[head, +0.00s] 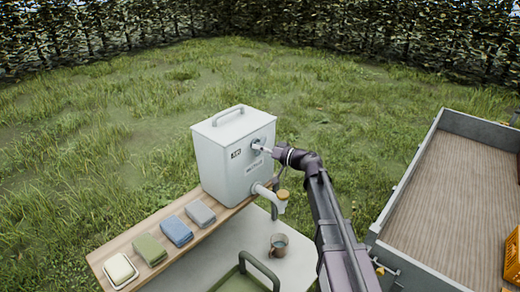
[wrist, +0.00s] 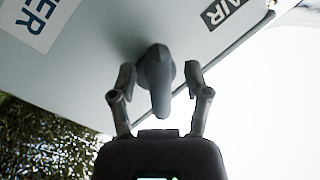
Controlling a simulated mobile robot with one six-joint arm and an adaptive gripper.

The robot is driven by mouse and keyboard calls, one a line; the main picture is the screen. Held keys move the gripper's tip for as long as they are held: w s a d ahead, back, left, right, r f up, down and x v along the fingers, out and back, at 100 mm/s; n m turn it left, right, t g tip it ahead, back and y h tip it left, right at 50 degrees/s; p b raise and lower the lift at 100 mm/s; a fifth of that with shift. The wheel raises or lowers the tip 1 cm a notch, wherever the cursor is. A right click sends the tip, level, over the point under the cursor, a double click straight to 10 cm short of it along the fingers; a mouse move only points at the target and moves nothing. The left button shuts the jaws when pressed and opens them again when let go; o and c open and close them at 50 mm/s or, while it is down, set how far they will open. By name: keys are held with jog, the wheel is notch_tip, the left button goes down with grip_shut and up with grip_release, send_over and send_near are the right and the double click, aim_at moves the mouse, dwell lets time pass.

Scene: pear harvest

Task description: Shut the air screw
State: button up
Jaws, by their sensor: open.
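The air screw (wrist: 157,72) is a dark grey knob with a narrow handle on the face of a pale grey water container (head: 222,165). It shows small in the head view (head: 256,144), partly covered by my gripper (head: 268,149). In the wrist view my gripper (wrist: 160,79) is open, with one finger on each side of the screw and visible gaps between. The screw's handle points toward my gripper's palm. An "AIR" label (wrist: 222,12) is beside the screw.
The container stands on a wooden shelf (head: 160,220) with a soap dish (head: 120,270) and folded cloths in green, blue and grey. Its tap (head: 268,193) sticks out below my arm, above a mug (head: 279,244). A trailer bed (head: 445,200) is at the right.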

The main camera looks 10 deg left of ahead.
grip_shut()
jog(key=shift+m, duration=0.5)
jog(key=m+t+y+b, duration=0.1)
jog(key=m+b, duration=0.1)
jog(key=m, duration=0.2)
jog(key=shift+r+m, duration=0.1)
jog(key=shift+m, duration=0.2)
jog(key=m, duration=0.2)
jog(key=m+t, duration=0.1)
jog(key=m+b, duration=0.1)
jog(key=m, duration=0.1)
jog(key=shift+r+m, duration=0.25)
jog(key=shift+m, duration=0.05)
jog(key=shift+t, duration=0.4)
